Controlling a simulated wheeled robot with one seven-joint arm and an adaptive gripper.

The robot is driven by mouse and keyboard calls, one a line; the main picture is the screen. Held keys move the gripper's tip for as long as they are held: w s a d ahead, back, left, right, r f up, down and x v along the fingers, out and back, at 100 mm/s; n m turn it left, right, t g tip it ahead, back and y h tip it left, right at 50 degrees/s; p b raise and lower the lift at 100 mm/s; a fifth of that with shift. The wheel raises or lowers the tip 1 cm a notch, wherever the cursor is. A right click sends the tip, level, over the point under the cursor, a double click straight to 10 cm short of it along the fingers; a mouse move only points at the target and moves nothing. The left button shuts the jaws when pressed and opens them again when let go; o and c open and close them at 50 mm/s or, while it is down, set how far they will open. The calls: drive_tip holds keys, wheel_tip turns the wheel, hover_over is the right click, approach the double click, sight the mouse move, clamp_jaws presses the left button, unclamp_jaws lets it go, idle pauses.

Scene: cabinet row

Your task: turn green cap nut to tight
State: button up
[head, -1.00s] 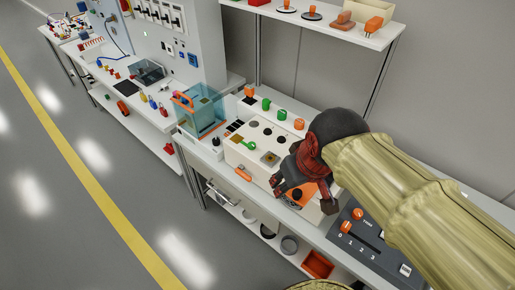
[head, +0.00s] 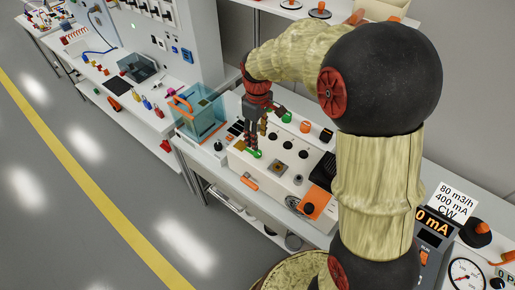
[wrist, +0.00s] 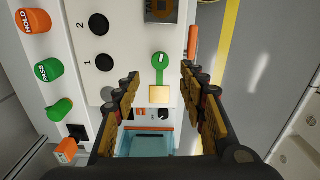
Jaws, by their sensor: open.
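A green round part (wrist: 160,59) with a white mark on top and a short green arm shows in the wrist view, and seems to be the green cap nut. It sits near the front edge of a white panel box (head: 238,158), with a brass-coloured square (wrist: 159,95) at the end of its arm. The green part (head: 255,154) also shows in the head view, just below my fingertips. My gripper (wrist: 160,76) is open and points down, with one finger on each side of the green arm. No contact is visible. My gripper (head: 257,142) partly hides the panel in the head view.
Green and orange knobs, one marked PASS (wrist: 48,71) and one marked HOLD (wrist: 34,21), stand along the panel's back. Black round spots (wrist: 99,25) lie between. A clear blue box (head: 200,112) stands beside the panel. An orange handle (head: 249,183) is at the front edge.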

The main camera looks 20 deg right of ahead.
sight(258, 152)
wheel_tip(258, 152, down, 8)
drive_tip(key=shift+r+b, duration=0.1)
drive_tip(key=shift+b, duration=1)
drive_tip(key=c, duration=0.3)
clamp_jaws()
